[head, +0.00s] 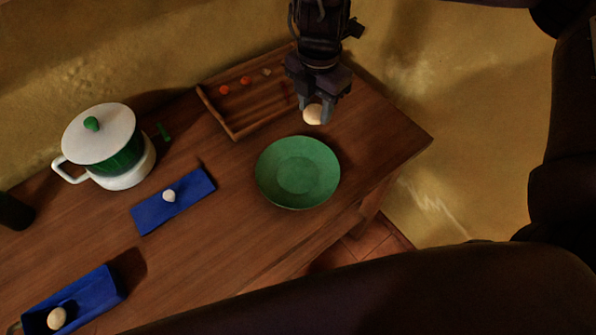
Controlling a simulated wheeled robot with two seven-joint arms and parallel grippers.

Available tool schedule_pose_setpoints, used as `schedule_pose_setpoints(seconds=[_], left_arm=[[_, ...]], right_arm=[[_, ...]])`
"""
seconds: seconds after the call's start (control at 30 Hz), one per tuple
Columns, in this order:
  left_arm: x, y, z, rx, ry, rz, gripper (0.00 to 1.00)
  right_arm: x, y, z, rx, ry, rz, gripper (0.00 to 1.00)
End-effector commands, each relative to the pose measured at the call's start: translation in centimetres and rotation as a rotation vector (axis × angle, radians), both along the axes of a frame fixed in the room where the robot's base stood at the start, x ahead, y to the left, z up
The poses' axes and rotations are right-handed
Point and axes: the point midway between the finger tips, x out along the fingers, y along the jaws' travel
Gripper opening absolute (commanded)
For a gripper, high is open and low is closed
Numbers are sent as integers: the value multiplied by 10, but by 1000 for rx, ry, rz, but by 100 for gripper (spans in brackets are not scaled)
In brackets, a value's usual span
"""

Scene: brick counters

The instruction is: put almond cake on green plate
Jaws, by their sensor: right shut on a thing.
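My right gripper (317,112) comes down from the top of the view, just beyond the plate's far edge. It is shut on a small, pale, rounded piece, which looks like the almond cake (313,115). The piece is at the fingertips, apart from the plate; its upper part is hidden by the fingers. My left gripper is not in view.
A white-and-green lidded pot (128,180) stands at left. The table's right edge (432,138) is near.

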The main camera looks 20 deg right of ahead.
Motion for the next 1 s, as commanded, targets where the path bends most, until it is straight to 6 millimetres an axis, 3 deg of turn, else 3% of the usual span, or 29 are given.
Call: schedule_pose_setpoints(seconds=[0.3,0.5,0.63,0.73,1.0], left_arm=[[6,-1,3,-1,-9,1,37],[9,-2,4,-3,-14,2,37],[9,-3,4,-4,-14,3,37],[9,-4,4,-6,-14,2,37],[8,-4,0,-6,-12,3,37]], right_arm=[[0,9,6,-3,0,846,17],[0,12,8,-4,0,1189,17],[0,13,6,-4,1,1286,17],[-1,13,-7,0,5,1309,17],[-2,13,-73,2,6,1305,17]])
